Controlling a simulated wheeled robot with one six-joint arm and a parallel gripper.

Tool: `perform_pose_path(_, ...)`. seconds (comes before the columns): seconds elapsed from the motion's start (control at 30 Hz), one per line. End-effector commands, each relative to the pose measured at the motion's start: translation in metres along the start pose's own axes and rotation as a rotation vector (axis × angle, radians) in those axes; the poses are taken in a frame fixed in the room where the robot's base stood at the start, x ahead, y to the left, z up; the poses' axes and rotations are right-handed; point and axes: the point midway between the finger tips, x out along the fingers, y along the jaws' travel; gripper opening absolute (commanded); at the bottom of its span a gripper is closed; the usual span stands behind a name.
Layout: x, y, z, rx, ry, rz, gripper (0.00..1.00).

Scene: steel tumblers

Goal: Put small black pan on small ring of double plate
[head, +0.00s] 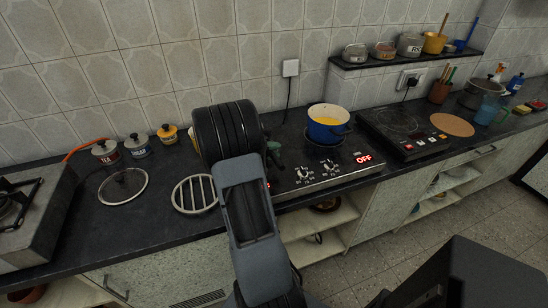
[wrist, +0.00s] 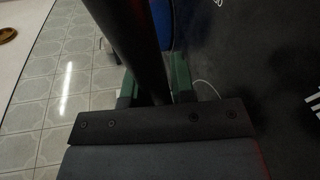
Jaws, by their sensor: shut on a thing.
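My gripper (wrist: 156,90) has green fingers and is shut on a long black handle (wrist: 133,35), which I take to be the small black pan's. The pan's body does not show in the wrist view and is hidden or unclear behind my arm in the head view. In the head view a bit of my gripper (head: 273,152) shows beside my arm, over the left part of the double plate (head: 330,172). The plate has front knobs and a red OFF display. A blue pot (head: 327,124) with yellow contents stands on its right side. The left ring is hidden by my arm.
A round grille (head: 195,194) and a glass lid (head: 123,186) lie left of the plate. Small canisters (head: 137,146) stand at the wall. Right of the plate is a black induction hob (head: 408,130). A white cable (wrist: 207,88) lies near the gripper.

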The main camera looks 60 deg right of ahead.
Motion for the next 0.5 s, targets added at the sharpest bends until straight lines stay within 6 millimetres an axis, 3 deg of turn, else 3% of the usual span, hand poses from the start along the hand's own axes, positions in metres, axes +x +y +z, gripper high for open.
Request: perform_pose_path(0.5,0.012,-0.034,-0.013,0.001,0.002,0.0,0.0)
